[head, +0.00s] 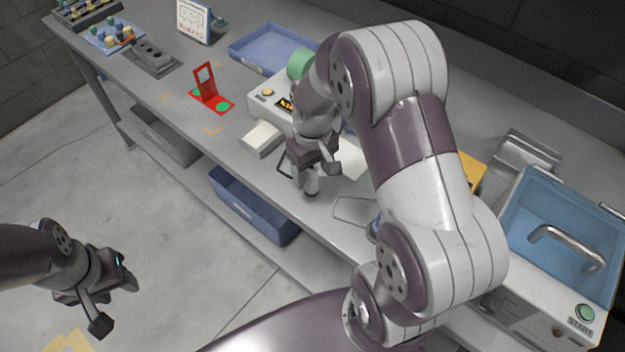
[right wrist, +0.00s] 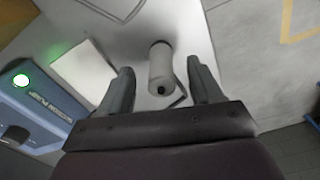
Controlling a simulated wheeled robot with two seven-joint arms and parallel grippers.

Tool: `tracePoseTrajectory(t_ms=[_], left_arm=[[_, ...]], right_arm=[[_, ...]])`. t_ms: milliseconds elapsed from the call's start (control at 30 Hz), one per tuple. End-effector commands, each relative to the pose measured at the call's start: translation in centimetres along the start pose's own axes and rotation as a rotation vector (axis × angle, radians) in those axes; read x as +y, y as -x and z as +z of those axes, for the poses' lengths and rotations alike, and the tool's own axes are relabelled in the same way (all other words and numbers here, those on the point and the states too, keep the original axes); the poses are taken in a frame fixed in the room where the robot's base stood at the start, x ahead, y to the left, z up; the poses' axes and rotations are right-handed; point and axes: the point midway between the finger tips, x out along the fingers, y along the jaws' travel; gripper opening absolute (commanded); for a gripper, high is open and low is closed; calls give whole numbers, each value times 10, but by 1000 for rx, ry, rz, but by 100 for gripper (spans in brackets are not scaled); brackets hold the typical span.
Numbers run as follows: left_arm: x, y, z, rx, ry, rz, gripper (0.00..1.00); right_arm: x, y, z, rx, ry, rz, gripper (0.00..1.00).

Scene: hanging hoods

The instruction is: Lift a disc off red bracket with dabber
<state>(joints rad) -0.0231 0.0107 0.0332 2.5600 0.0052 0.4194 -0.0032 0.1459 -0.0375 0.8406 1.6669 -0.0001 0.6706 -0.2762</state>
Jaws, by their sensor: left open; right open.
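The red bracket (head: 206,84) stands on the table left of centre in the head view, with an upright slotted plate. Flat green discs (head: 223,105) show on its base. A pale cylinder with a dark end (right wrist: 160,68), which looks like the dabber, is between the spread fingers of my right gripper (right wrist: 160,84) in the right wrist view, with a gap on each side. In the head view my right gripper (head: 319,178) is low over the table's front part, and the arm hides much there. My left gripper (head: 116,304) is open and empty over the floor.
A white control box (head: 268,98) stands behind my right gripper, and a small white block (head: 261,137) lies left of it. A blue tray (head: 262,50) is at the back. A blue-lidded machine (head: 560,235) stands at right. Table around the bracket is mostly clear.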

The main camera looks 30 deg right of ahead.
Motion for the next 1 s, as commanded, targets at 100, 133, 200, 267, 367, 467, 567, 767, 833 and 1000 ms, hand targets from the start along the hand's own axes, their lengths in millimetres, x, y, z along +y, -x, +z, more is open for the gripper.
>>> tracePoseTrajectory(t_ms=[100, 133, 200, 267, 367, 467, 567, 767, 833, 1000], left_arm=[[0, 2, 0, 0, 0, 0, 43], [0, 2, 0, 0, 0, 0, 43], [0, 2, 0, 0, 0, 0, 43], [0, 2, 0, 0, 0, 0, 43], [0, 2, 0, 0, 0, 0, 43], [0, 2, 0, 0, 0, 0, 43], [0, 2, 0, 0, 0, 0, 43], [0, 2, 0, 0, 0, 0, 43], [0, 2, 0, 0, 0, 0, 43], [0, 2, 0, 0, 0, 0, 43]], right_arm=[[-1, -23, 0, -5, 0, -1, 65], [-1, -28, 0, -5, 0, -1, 65], [-1, -35, 0, -3, 0, -1, 65], [-1, -38, 0, -2, 0, -1, 65], [-1, -38, -1, -1, 0, 0, 65], [-1, -38, -1, -1, 0, 0, 58], [-1, -38, -1, -1, 0, 0, 26], [-1, -38, -1, -1, 0, 0, 4], [-1, -38, -1, -1, 0, 0, 4], [0, -32, -1, 1, 0, 0, 4]])
